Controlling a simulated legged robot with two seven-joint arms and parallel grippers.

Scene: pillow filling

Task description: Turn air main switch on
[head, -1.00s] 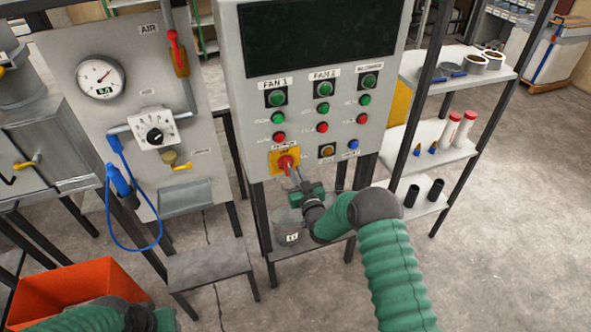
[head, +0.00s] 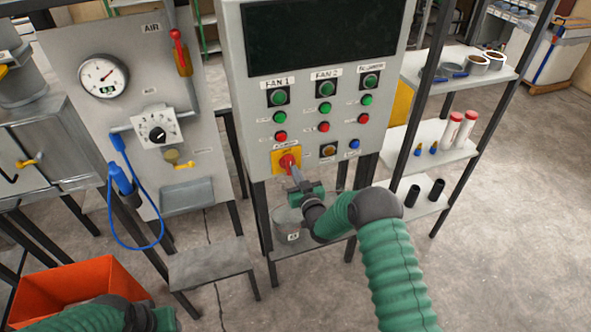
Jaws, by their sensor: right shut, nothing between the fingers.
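A red rotary switch (head: 288,162) on a yellow plate sits at the lower left of the grey control panel (head: 235,120). The small label above it is too blurred to read. My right gripper (head: 296,176) is shut and empty, its fingertips just below and right of the red switch. I cannot tell whether they touch it. The air board (head: 65,50) at the left, marked AIR, carries a round gauge (head: 102,76), a black dial (head: 157,133) and a red lever (head: 178,50). My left gripper (head: 145,318) shows only partly at the bottom left, and its fingers are unclear.
Green, red, amber and blue buttons fill the panel above and right of the switch. An orange bin (head: 75,285) and a grey bench (head: 212,262) stand at lower left. A grey bucket (head: 288,222) is below the panel. Shelves (head: 430,140) stand at the right.

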